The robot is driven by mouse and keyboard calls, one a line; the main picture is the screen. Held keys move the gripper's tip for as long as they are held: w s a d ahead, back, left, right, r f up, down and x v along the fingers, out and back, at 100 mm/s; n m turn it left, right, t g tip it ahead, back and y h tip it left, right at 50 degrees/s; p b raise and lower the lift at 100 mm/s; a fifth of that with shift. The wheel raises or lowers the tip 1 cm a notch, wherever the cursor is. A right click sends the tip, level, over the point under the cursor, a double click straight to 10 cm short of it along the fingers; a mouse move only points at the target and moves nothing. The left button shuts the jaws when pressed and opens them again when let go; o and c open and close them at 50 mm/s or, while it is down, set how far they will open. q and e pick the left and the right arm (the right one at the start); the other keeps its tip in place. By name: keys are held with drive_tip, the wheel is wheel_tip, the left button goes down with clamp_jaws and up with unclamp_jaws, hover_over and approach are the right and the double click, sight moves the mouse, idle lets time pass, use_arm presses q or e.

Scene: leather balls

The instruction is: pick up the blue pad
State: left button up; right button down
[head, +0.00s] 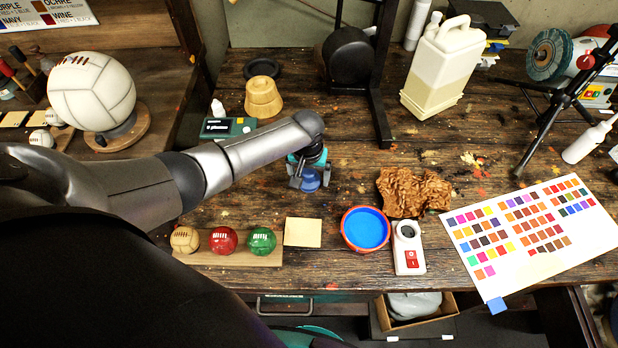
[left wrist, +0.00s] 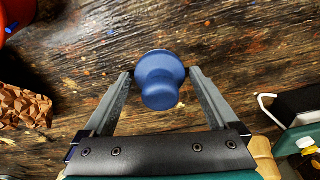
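The blue pad (head: 310,182) is a small round blue piece with a knob, on the wooden bench in the head view. It also shows in the left wrist view (left wrist: 161,80), upright between the two fingers. My left gripper (head: 308,178) is directly over it, pointing down. In the wrist view the fingers (left wrist: 160,74) stand one on each side of the pad, with a narrow gap showing beside it. The lower part of the pad is partly hidden by its own knob. My right gripper is not in view.
Several leather balls (head: 223,240) sit on a board in front. A black stand (head: 380,115) rises behind. A color chart (head: 530,229) lies at right.

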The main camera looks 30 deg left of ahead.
sight(309, 171)
use_arm(q)
drive_tip(key=c, duration=1.1)
drive_tip(key=shift+c, duration=0.2)
drive_tip(key=shift+r, duration=0.55)
wheel_tip(309, 171, up, 19)
drive_tip(key=p, duration=0.3)
